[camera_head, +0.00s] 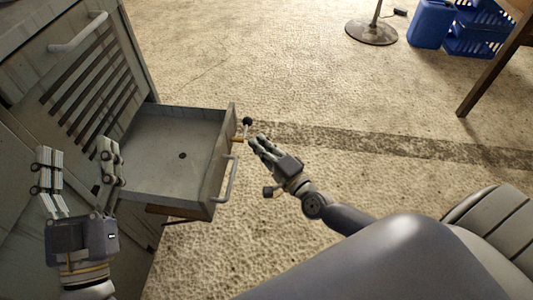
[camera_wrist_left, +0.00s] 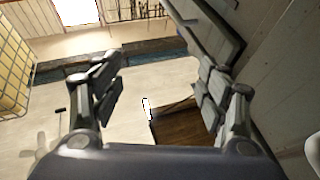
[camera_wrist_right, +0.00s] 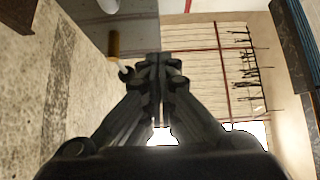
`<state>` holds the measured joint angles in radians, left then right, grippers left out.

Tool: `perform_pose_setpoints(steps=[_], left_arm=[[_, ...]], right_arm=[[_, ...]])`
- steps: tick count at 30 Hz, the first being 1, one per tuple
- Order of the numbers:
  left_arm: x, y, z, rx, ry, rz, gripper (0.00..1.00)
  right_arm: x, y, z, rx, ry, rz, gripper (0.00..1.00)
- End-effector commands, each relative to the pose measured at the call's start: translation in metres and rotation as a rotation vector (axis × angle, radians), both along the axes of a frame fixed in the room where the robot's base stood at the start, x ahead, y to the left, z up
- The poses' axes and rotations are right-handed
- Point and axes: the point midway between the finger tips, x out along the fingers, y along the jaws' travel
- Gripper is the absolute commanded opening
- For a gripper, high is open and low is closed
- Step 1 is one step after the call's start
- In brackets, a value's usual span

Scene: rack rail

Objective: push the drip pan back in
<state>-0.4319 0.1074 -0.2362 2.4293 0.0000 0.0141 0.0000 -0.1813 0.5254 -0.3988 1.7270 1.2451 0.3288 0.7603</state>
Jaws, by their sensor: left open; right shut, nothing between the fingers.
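The drip pan (camera_head: 165,180) is a grey metal tray pulled out of the grey cabinet (camera_head: 70,95) like a drawer, with a small dark hole in its floor. Its front panel (camera_head: 222,165) carries a bar handle (camera_head: 231,180). My right gripper (camera_head: 257,142) is shut and empty, just right of the front panel, near a dark knob (camera_head: 247,122); whether it touches is unclear. Its shut fingers also show in the right wrist view (camera_wrist_right: 160,62). My left gripper (camera_head: 78,165) is open and empty, left of the pan by the cabinet; its spread fingers show in the left wrist view (camera_wrist_left: 160,95).
The cabinet has a louvred panel (camera_head: 90,85) and an upper handle (camera_head: 78,35). A round stand base (camera_head: 371,32), a blue canister (camera_head: 432,22) and blue crates (camera_head: 480,30) stand at the back right. The floor right of the pan is mostly clear.

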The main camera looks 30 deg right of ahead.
Motion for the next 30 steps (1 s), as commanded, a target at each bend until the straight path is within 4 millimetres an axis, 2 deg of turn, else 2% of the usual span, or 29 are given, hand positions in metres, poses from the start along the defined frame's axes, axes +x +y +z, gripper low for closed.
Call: perform_pose_setpoints(steps=[1, 5, 10, 16, 30], left_arm=[[-0.003, 0.0, 0.004, -0.009, -0.032, -0.003, 0.68], [-0.011, 0.0, 0.018, -0.033, -0.113, -0.006, 0.68], [-0.009, 0.0, 0.017, -0.028, -0.097, -0.005, 0.68], [-0.008, 0.0, 0.015, -0.024, -0.085, -0.005, 0.68], [-0.007, 0.0, 0.014, -0.022, -0.079, -0.005, 0.68]], right_arm=[[0.013, 0.002, 0.0, 0.002, -0.005, -0.002, 0.0], [0.038, 0.008, 0.0, 0.0, -0.003, 0.0, 0.0], [0.053, 0.029, 0.0, 0.002, 0.0, 0.0, 0.0], [0.06, 0.039, 0.0, -0.002, 0.001, 0.0, 0.0], [0.063, 0.044, 0.0, -0.001, 0.001, 0.0, 0.0]])
